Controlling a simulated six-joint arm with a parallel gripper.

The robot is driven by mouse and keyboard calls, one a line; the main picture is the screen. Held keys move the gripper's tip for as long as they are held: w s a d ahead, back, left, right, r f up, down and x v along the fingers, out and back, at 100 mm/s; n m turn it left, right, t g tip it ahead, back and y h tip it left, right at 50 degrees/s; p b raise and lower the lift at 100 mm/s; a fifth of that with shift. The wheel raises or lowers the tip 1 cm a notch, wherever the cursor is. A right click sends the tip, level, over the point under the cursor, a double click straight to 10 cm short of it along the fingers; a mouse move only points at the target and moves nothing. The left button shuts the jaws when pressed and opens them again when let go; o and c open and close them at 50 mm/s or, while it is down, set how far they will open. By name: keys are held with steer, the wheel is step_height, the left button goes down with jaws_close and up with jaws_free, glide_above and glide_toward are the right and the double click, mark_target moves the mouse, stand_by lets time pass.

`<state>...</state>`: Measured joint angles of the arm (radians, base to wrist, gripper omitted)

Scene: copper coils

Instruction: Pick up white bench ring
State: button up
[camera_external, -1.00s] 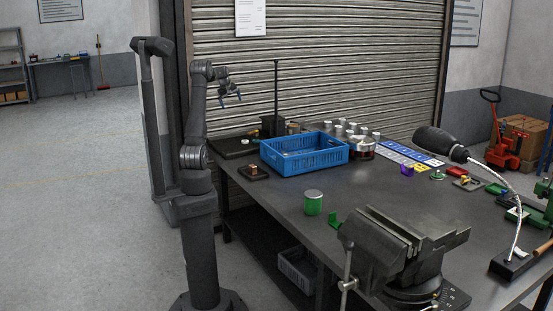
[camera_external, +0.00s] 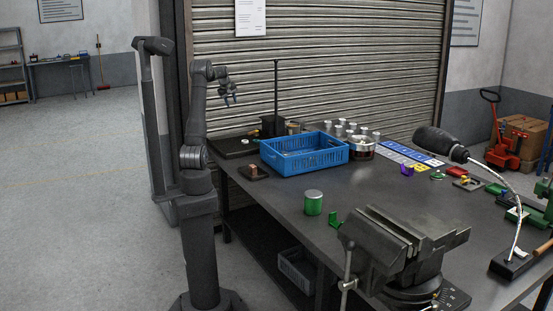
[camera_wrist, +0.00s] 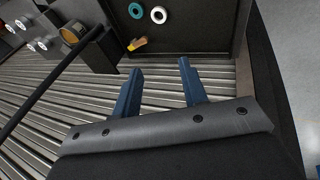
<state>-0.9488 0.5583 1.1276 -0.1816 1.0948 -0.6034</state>
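The white ring (camera_wrist: 158,14) lies flat on a dark board, near the top of the wrist view. In the external view a small pale spot, which looks like the ring (camera_external: 245,142), shows on the dark board (camera_external: 227,149) at the table's far left corner. My gripper (camera_wrist: 158,66) is open and empty, with its two blue fingers well apart. In the external view my gripper (camera_external: 231,100) is high above that corner, clear of the ring.
A teal ring (camera_wrist: 136,10) lies close left of the white ring, and an orange-yellow piece (camera_wrist: 137,44) lies nearer the fingers. A dark upright post (camera_external: 277,90) stands beside the board. A blue crate (camera_external: 303,166) stands to the right.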

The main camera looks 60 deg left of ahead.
steer(key=c, duration=0.3)
steer(key=w+a+f+n+g+h, duration=0.1)
steer(key=w+a+f+g, duration=0.15)
steer(key=w+f, duration=0.3)
steer(key=w+a+f+g+h, duration=0.1)
steer(key=w+a+f, duration=0.3)
steer(key=w+f, duration=0.15)
steer(key=shift+g, duration=0.25)
steer(key=f, duration=1.2)
steer(key=shift+s+f, duration=0.2)
steer(key=shift+s, duration=0.2)
steer(key=shift+s+d+f, duration=0.1)
steer(key=shift+f, duration=1.25)
steer(key=shift+s+d+f, duration=0.1)
steer(key=shift+f, duration=1.2)
jaws_close()
